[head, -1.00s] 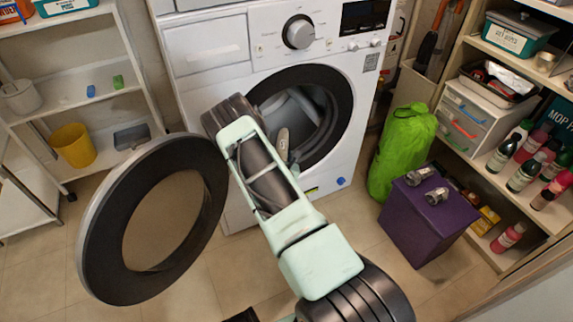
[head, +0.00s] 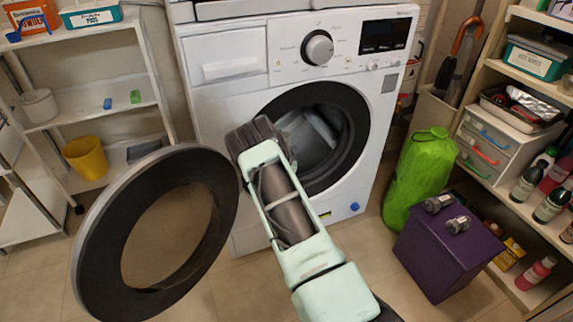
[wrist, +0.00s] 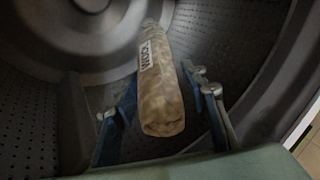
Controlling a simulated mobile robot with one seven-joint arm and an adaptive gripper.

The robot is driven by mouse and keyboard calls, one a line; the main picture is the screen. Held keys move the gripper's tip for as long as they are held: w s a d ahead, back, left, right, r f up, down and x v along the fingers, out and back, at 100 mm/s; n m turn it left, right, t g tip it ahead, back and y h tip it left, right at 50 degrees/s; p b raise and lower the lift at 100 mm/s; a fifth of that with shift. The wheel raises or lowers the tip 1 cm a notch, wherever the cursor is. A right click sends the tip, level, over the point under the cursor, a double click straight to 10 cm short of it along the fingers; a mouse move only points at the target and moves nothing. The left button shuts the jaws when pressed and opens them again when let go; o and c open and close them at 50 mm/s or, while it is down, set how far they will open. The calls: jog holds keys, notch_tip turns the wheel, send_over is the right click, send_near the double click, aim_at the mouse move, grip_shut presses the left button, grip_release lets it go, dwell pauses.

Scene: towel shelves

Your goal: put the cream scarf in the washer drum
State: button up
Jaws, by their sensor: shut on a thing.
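The cream scarf (wrist: 163,95) is a beige, mottled roll with a white label that reads "WOOL", in the middle of the wrist view. My gripper (wrist: 158,102) is shut on it, with a blue-and-grey finger on each side. The scarf lies inside the perforated grey washer drum (wrist: 240,40), its far end pointing toward the drum's back. In the head view, the washer drum (head: 318,138) shows through the dark round opening. My wrist and forearm cover the lower left of the opening and hide the gripper and scarf there.
The round washer door (head: 100,245) stands open at the left, close to my arm. A green bag (head: 418,175) and a purple box (head: 440,255) stand right of the washer. Shelves (head: 95,105) stand at the left and more at the right.

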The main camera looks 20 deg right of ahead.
jog(key=shift+w+a, duration=0.1)
jog(key=shift+w, duration=2.45)
jog(key=o, duration=1.3)
jog(key=shift+s, duration=0.1)
jog(key=shift+s+r+p, duration=0.2)
jog(key=shift+s+p, duration=0.1)
jog(key=shift+p, duration=0.4)
jog(key=shift+s+d+r+p, duration=0.1)
jog(key=shift+s+r+p, duration=0.15)
jog(key=shift+s+p, duration=2.55)
jog(key=shift+s+d+r+p, duration=0.15)
jog(key=shift+s+r+p, duration=0.15)
jog(key=shift+s+p, duration=2.55)
jog(key=shift+s+d+r+p, duration=0.2)
jog(key=shift+s+p, duration=1.4)
jog(key=shift+s, duration=2.4)
